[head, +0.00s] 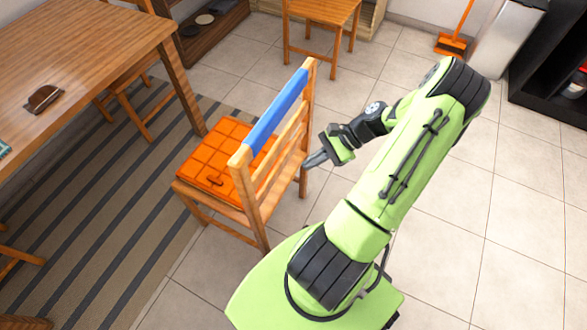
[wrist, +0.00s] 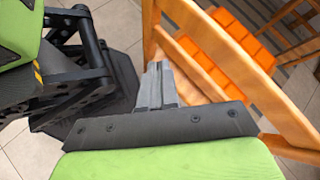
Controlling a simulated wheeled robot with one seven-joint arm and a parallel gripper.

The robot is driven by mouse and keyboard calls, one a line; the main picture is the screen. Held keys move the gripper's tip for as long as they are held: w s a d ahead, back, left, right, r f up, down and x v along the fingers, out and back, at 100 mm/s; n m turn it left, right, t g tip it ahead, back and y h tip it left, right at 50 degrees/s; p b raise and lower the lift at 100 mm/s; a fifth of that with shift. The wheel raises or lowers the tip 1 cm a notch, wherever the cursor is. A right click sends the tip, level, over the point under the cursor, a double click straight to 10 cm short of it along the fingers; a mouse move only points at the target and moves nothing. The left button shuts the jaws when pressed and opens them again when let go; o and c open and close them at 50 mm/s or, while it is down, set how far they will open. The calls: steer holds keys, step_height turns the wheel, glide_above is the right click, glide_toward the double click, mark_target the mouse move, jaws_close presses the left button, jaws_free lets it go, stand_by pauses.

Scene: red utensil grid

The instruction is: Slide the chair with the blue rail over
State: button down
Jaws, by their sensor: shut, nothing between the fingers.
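The wooden chair with the blue rail (head: 277,112) stands in the middle of the head view, its back turned toward my arm. An orange gridded cushion or pad (head: 222,158) lies on its seat. My gripper (head: 308,163) is shut and empty, close beside the chair's back on the right. In the wrist view, the shut fingers (wrist: 155,72) point at the wooden slats of the chair back (wrist: 240,72). The orange pad (wrist: 215,68) shows between the slats. I cannot tell whether the fingertips touch the chair.
A wooden table (head: 90,50) stands at the left over a striped rug (head: 100,215). Another chair (head: 322,14) stands at the back. An orange broom (head: 454,40) and a grey bin (head: 508,40) are at the back right. The tiled floor (head: 470,215) at the right is clear.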

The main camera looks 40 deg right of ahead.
mark_target(285, 161)
steer(key=s+d+f+m+t+h+b, duration=0.2)
steer(key=d+f+m+t, duration=0.1)
steer(key=f+m+t, duration=0.3)
steer(key=s+d+f+m+t+h+b, duration=0.1)
steer(key=s+d+f+m+t+b, duration=0.15)
steer(key=f+m+t, duration=0.4)
steer(key=x, duration=0.4)
steer(key=b+x, duration=0.1)
steer(key=x, duration=0.8)
steer(key=shift+w+f+b, duration=0.35)
steer(key=shift+w, duration=0.1)
